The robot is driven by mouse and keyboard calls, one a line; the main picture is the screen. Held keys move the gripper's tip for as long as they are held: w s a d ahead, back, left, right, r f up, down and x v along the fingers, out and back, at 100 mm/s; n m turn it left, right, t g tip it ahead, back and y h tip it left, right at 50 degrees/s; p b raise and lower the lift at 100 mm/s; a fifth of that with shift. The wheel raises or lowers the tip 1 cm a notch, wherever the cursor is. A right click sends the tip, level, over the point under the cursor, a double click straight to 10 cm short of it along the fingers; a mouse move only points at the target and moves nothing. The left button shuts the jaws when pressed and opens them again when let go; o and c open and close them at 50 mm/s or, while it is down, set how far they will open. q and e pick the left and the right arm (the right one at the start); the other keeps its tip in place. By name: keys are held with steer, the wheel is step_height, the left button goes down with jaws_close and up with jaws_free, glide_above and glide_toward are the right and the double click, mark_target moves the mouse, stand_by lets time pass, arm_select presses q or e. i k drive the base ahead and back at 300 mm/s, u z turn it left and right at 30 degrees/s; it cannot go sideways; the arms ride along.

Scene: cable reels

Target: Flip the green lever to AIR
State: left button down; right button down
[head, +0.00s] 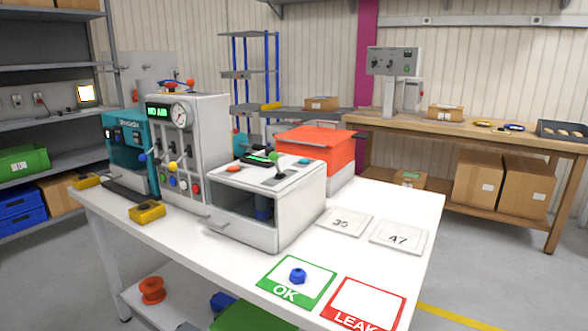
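The lever with a green knob (275,157) stands up from the top of a low white box-shaped unit (285,207) on the white table, its dark stem tilted. Any AIR marking by it is too small to read. Behind it, a tall grey unit (205,140) has a round gauge (180,115) and a green-lit display (158,112) that seems to read "NO AIR". A yellow-knobbed lever (173,166) and several coloured buttons are on the tall unit's front. Neither of my grippers is in view.
An orange-red box (318,146) stands behind the white unit. A green OK card (268,284) with a blue part (298,276) on it and a red LEAK card (362,299) lie at the table's front. Two white plates lie to the right. A yellow item (147,212) lies at the left.

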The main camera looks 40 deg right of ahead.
mark_target(274, 156)
steer(key=z, duration=0.75)
